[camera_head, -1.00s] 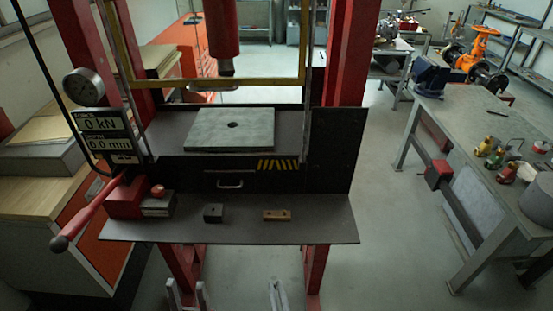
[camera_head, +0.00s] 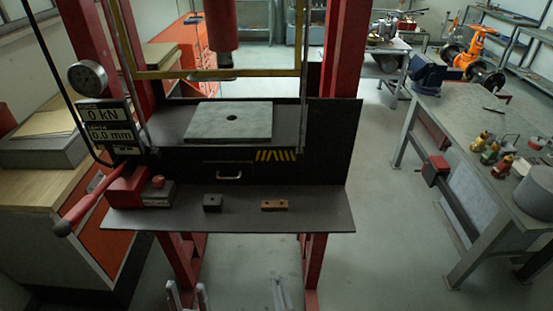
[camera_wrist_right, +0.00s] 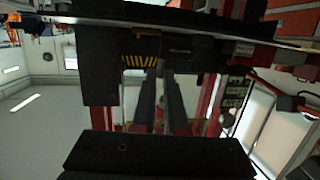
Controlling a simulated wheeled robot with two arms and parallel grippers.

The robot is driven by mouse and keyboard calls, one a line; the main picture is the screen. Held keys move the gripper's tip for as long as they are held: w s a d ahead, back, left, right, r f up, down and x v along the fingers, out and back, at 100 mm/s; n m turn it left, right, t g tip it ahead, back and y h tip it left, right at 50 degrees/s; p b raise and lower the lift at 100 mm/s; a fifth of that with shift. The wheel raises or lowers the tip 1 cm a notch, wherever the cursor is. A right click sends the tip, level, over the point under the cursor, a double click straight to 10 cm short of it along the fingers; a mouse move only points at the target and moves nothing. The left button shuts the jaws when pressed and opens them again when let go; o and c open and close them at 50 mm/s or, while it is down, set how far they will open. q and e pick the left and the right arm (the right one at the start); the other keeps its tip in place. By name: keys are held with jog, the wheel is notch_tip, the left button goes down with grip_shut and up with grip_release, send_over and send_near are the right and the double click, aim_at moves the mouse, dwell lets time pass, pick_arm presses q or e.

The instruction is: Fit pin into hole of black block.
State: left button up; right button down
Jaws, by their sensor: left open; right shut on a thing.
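The black block (camera_head: 212,203), small and with a hole in its top, sits on the front shelf of the red press. My left gripper (camera_head: 187,298) is at the bottom edge of the head view, open, its fingers apart and empty. My right gripper (camera_head: 278,296) is to its right, below the shelf front and apart from the block. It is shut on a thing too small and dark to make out. In the right wrist view my right gripper (camera_wrist_right: 161,112) shows as two long grey fingers close together. I cannot clearly see a pin in any view.
A brown block with holes (camera_head: 274,205) lies right of the black block on the dark shelf (camera_head: 315,211). A red pump with a lever (camera_head: 82,206) is at the shelf's left end. A grey plate (camera_head: 228,123) lies on the press bed. A workbench (camera_head: 480,150) stands right.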

jog(key=w+d+f+m+h+b, duration=0.1)
jog(key=w+d+f+b, duration=0.3)
jog(key=d+f, duration=0.3)
jog(key=w+d+f+m+h+b, duration=0.1)
jog(key=w+d+f+b, duration=0.3)
jog(key=d+f, duration=0.3)
jog(key=shift+w+d+h+b, duration=0.15)
jog(key=shift+d+h+b, duration=0.25)
jog(key=shift+d+b, duration=0.6)
